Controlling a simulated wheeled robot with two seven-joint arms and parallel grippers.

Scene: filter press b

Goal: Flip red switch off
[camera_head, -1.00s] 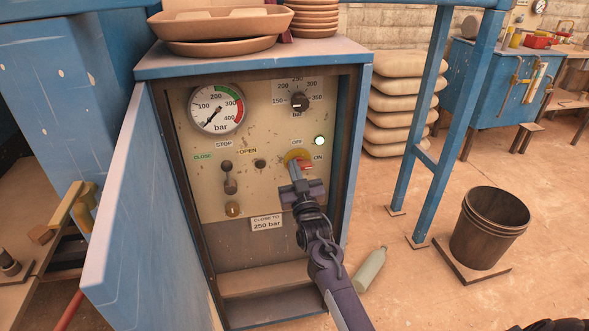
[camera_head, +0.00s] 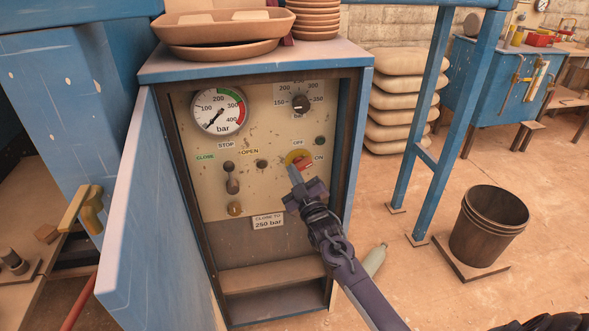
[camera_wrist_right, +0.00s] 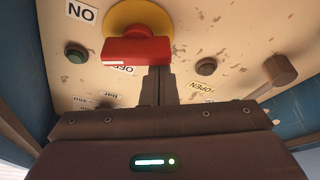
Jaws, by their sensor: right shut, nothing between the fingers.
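The red switch (camera_head: 305,162) sits on a yellow round base (camera_head: 293,155) on the cream control panel, between the OFF and ON labels. In the right wrist view the red switch (camera_wrist_right: 137,50) shows as a block lying roughly level across the picture. My right gripper (camera_head: 293,173) is shut and empty, with its tips at the lower left of the switch. In the wrist view the shut fingers (camera_wrist_right: 153,85) end right at the switch; I cannot tell whether they touch it. The lamp (camera_head: 320,140) above ON is dark. My left gripper is not in view.
The panel also carries a pressure gauge (camera_head: 218,111), a pressure dial (camera_head: 300,103) and a lever (camera_head: 232,180). The open blue cabinet door (camera_head: 150,210) stands left. A green bottle (camera_head: 375,258) lies right of the cabinet, and a bucket (camera_head: 488,225) stands farther right.

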